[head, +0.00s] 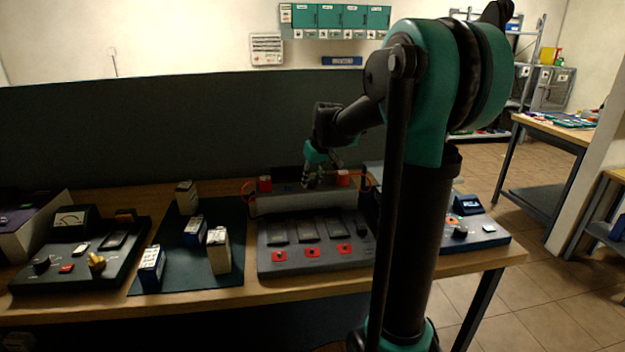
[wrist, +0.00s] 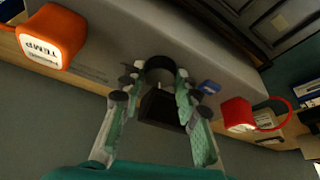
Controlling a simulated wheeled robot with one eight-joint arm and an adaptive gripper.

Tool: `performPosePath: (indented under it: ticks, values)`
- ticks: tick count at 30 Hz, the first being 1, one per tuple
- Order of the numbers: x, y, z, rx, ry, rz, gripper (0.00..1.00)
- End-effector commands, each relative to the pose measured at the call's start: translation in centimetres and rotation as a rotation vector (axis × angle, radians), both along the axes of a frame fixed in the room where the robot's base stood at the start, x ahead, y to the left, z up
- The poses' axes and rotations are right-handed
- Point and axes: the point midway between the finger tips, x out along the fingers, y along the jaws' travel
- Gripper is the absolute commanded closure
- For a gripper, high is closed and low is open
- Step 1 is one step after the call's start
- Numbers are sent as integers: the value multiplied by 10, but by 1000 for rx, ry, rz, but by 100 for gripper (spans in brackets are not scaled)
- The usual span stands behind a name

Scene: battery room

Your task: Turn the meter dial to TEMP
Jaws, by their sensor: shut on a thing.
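My gripper (wrist: 156,84) has its fingertips on either side of a dark round piece (wrist: 160,66) on the grey housing, and is shut on it. In the head view my gripper (head: 313,180) is at the top of the grey housing (head: 305,200). An orange-red cap marked TEMP (wrist: 52,36) stands on the housing, left of my fingers in the wrist view. I cannot tell whether the held piece is the meter dial. A panel with a needle meter (head: 70,219) has a black knob (head: 41,265). A panel with a blue display (head: 468,204) has another dark knob (head: 460,232).
A second red cap (wrist: 238,114) with a red cable and a small blue part (wrist: 208,87) are also on the housing. In front are dark bays (head: 308,230) with red switches. Battery blocks (head: 218,250) stand on a dark mat (head: 205,278) to the left. My arm hides part of the bench.

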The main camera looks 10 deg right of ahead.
Motion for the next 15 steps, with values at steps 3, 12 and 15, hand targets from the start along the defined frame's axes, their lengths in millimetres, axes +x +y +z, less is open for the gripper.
performPosePath:
  ticks: [3, 12, 15]
  values:
    - [0, 2, 0, -1, 0, -108, 98]
    - [0, 4, 0, -2, -1, -393, 98]
    - [0, 5, 0, -1, 0, -488, 98]
